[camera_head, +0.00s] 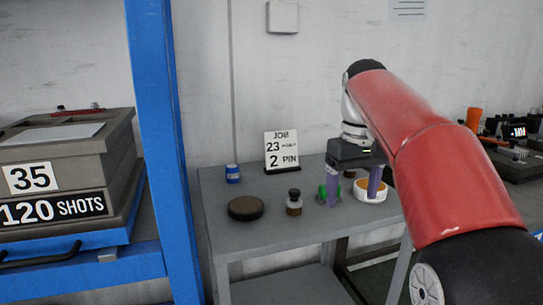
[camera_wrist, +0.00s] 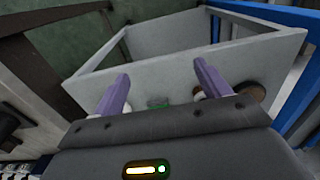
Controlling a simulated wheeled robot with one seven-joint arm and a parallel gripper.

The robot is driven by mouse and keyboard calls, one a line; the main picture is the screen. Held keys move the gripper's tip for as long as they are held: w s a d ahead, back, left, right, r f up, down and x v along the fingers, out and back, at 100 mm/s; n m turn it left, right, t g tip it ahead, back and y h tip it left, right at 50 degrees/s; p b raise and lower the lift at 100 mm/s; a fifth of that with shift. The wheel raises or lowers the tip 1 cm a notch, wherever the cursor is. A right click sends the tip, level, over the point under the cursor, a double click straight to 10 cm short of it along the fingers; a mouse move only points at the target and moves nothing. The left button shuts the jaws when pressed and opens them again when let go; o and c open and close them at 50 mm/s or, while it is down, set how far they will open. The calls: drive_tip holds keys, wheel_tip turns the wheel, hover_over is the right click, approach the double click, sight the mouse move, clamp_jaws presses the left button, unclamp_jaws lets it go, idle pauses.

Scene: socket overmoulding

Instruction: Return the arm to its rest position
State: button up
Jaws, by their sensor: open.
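My gripper (camera_head: 354,192) hangs from my red arm over the right part of a small grey table (camera_head: 240,190), its two purple fingers pointing down and spread apart. In the wrist view my gripper (camera_wrist: 162,85) is open with nothing pinched between the fingers. A green item (camera_head: 322,194) shows beside the left finger in the head view; the green item (camera_wrist: 157,102) lies in line with the gap in the wrist view, partly hidden by the gripper body. I cannot tell whether a finger touches it.
On the table are a dark round disc (camera_head: 246,208), a brown bottle (camera_head: 294,203), a blue jar (camera_head: 232,173), a job sign (camera_head: 282,150) and a white-and-orange round container (camera_head: 369,192) by the right finger. A blue rack post (camera_head: 165,150) stands left, beside a grey mould box (camera_head: 65,165).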

drive_tip(key=s+f+m+t, duration=0.3)
drive_tip(key=s+f+t, duration=0.2)
drive_tip(key=s+f, duration=1.2)
drive_tip(key=s, duration=0.4)
drive_tip(key=shift+s+a+f, duration=0.3)
drive_tip(key=shift+s+f, duration=0.05)
drive_tip(key=shift+s, duration=0.05)
